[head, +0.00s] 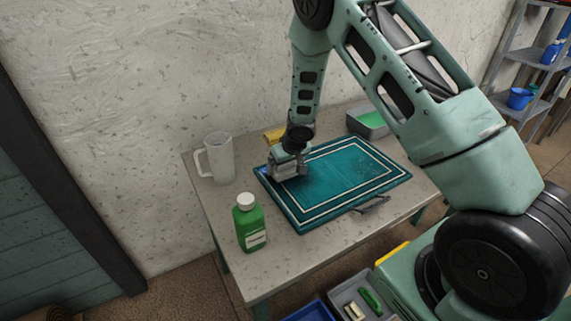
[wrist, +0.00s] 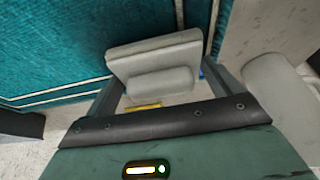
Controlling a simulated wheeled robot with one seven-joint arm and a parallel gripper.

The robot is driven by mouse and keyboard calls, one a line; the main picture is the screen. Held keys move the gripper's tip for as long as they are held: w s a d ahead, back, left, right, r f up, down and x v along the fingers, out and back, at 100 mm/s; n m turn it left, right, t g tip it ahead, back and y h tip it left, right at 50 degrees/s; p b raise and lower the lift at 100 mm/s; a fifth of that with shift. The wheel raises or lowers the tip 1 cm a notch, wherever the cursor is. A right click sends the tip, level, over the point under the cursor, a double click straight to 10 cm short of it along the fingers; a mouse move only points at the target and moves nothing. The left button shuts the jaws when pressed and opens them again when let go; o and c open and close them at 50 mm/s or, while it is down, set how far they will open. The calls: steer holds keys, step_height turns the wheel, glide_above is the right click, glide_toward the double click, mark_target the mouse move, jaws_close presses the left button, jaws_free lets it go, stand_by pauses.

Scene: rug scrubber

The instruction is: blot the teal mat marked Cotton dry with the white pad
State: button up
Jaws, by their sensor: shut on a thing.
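The teal mat (head: 335,175) with white border lines lies flat on the table; no readable Cotton mark shows. It also fills the upper left of the wrist view (wrist: 50,45). My gripper (head: 289,165) is over the mat's left end. It is shut on the grip of the white pad (wrist: 155,52), with one finger on each side. The pad's flat face is at the mat's surface; I cannot tell whether it presses on it. In the head view my gripper largely hides the pad. A small blue patch shows beside the pad at the mat's left edge.
A white pitcher (head: 220,160) and a green bottle (head: 249,225) stand left of the mat. A yellow block (head: 273,134) and a grey tray (head: 355,122) with green inside sit behind it. A dark object (head: 373,205) lies at the front edge. Bare table (head: 285,265) shows in front.

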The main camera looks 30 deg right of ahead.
steer(key=shift+f, duration=0.2)
steer(key=shift+f+b, duration=0.4)
steer(key=shift+b, duration=0.1)
steer(key=shift+f, duration=0.1)
stand_by(1.9)
step_height(320, 180, up, 5)
steer(key=p, duration=0.4)
steer(key=shift+f, duration=0.2)
stand_by(0.7)
